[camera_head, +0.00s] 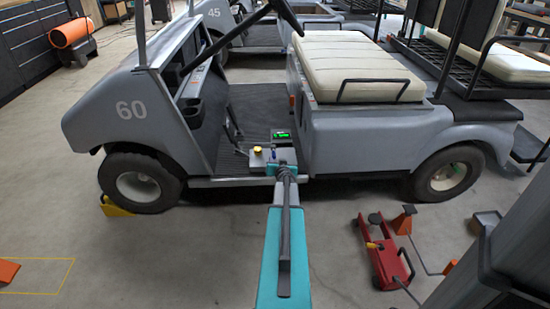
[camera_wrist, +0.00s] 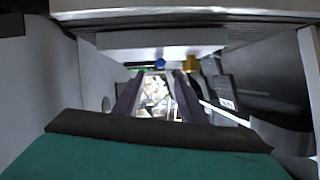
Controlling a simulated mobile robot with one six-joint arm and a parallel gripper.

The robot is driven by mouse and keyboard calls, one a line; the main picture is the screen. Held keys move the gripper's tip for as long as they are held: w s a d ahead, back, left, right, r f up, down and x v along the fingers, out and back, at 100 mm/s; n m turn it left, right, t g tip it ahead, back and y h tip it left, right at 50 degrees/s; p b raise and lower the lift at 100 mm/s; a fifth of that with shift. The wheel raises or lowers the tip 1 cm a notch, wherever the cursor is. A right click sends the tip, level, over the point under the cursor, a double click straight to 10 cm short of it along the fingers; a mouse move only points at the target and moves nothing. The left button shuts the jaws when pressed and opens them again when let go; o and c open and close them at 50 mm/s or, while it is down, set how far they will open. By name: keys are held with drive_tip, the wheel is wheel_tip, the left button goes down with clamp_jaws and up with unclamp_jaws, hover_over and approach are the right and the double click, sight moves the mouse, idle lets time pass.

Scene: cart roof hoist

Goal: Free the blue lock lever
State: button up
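The blue lock lever (camera_head: 274,154) stands on a small control box on the floor of the grey cart (camera_head: 350,138), beside a yellow knob (camera_head: 257,149) and a green-lit display (camera_head: 282,135). In the wrist view the blue lever (camera_wrist: 160,63) shows as a small blue spot just beyond the fingertips, with the yellow knob (camera_wrist: 191,63) to its right. My gripper (camera_wrist: 160,78) has its two dark fingers apart with nothing visible between them. In the head view my gripper (camera_head: 284,170) is close to the box, and my arm hides part of it. I cannot tell whether it touches the lever.
The cart seat (camera_head: 350,65) and its side panel rise to the right of the box. A yellow wheel chock (camera_head: 115,206) sits by the front wheel. A red floor jack (camera_head: 388,262) and orange stands (camera_head: 403,219) lie at the lower right. The floor at left is mostly clear.

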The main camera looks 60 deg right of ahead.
sight(275, 156)
drive_tip(key=shift+p+x, duration=0.4)
drive_tip(key=shift+x, duration=4.1)
clamp_jaws()
